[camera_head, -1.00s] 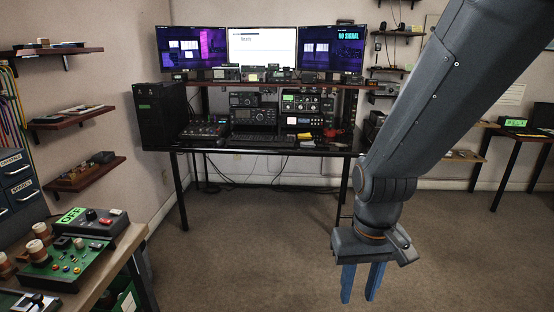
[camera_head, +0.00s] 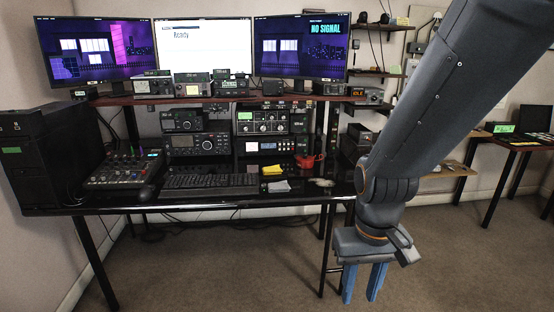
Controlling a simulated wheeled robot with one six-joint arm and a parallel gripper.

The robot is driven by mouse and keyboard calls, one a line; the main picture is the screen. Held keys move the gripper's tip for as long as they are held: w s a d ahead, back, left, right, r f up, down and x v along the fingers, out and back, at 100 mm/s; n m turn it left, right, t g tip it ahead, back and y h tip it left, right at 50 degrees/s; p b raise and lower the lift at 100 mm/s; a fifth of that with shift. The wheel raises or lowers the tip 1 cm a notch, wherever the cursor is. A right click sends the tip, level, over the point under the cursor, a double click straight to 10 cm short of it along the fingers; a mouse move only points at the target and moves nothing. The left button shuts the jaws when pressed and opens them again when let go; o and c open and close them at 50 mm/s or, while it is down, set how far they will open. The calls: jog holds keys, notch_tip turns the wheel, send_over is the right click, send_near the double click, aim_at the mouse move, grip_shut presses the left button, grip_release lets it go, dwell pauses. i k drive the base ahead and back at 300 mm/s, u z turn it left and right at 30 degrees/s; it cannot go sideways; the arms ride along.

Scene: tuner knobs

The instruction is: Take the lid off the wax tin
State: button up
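My gripper (camera_head: 362,283) hangs at the lower right in the head view, with its two blue fingers pointing down. The fingers are slightly apart with nothing visible between them. It is in front of the right end of the black desk (camera_head: 230,202). I cannot make out the wax tin or its lid for certain. A small pale item (camera_head: 321,182) lies on the desk's right part, too small to identify.
A keyboard (camera_head: 210,186), a mixer (camera_head: 122,168), a red item (camera_head: 307,162) and a yellow pad (camera_head: 271,170) are on the desk. A black cabinet (camera_head: 35,165) stands at the left. A shelf with radios and three monitors is above. The carpet (camera_head: 440,260) at the right is clear.

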aim_at(305, 158)
jog(key=z, duration=0.2)
jog(key=i, duration=2.35)
jog(key=z, duration=0.1)
